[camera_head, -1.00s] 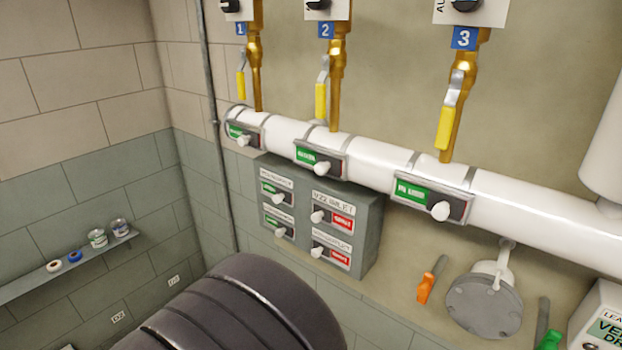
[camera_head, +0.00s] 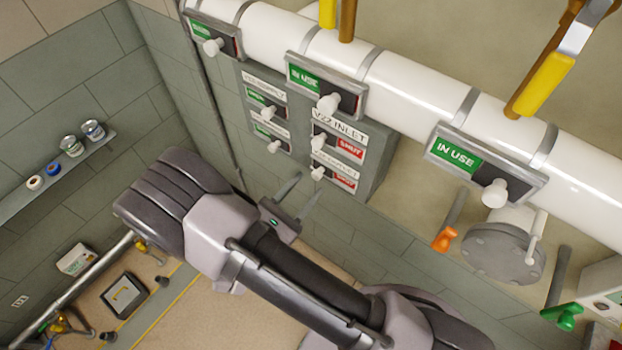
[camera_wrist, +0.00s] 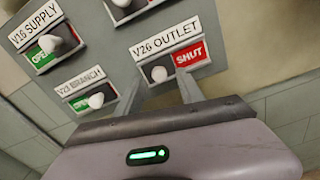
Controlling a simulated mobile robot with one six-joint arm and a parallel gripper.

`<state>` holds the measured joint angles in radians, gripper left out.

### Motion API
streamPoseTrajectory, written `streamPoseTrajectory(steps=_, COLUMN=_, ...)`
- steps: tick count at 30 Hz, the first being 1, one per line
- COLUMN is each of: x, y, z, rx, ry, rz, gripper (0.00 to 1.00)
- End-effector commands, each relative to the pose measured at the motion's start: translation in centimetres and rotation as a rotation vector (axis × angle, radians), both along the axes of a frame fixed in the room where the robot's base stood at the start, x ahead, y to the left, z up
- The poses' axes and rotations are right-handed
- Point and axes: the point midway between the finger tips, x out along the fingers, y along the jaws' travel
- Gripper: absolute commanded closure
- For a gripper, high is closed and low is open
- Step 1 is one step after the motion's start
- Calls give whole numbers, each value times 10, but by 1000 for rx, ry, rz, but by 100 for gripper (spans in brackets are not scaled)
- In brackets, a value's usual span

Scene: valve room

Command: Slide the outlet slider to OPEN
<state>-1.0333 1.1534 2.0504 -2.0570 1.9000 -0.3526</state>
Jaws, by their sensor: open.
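The V26 OUTLET slider is at the lower right of the grey panel. Its white knob (camera_wrist: 158,74) stands at the left of its slot, with the red SHUT field (camera_wrist: 190,55) showing to the right. In the head view the knob (camera_head: 317,173) sits beside its red field (camera_head: 344,182). My gripper (camera_head: 309,181) is open and empty, just below and in front of this knob. In the wrist view my fingers (camera_wrist: 156,78) stand apart, one on each side of the knob. I cannot tell whether either touches it.
The V22 INLET slider (camera_head: 329,140) above also shows SHUT. The V16 SUPPLY slider (camera_wrist: 55,46) and V23 BRANCH slider (camera_wrist: 92,98) are close on the left. A white pipe (camera_head: 400,90) with IN USE sliders runs above. An orange-handled tool (camera_head: 446,237) hangs at right.

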Motion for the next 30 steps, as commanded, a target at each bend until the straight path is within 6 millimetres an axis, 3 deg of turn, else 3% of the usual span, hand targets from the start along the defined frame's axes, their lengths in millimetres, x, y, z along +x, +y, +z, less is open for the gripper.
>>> streamPoseTrajectory(steps=6, x=19, y=-15, z=0, rx=0, ry=0, rz=-2, gripper=55)
streamPoseTrajectory(steps=14, x=21, y=-16, z=0, rx=0, ry=0, rz=0, gripper=55)
streamPoseTrajectory(steps=21, x=20, y=-16, z=0, rx=0, ry=0, rz=0, gripper=100)
streamPoseTrajectory(steps=30, x=20, y=-16, z=0, rx=1, ry=-1, rz=0, gripper=100)
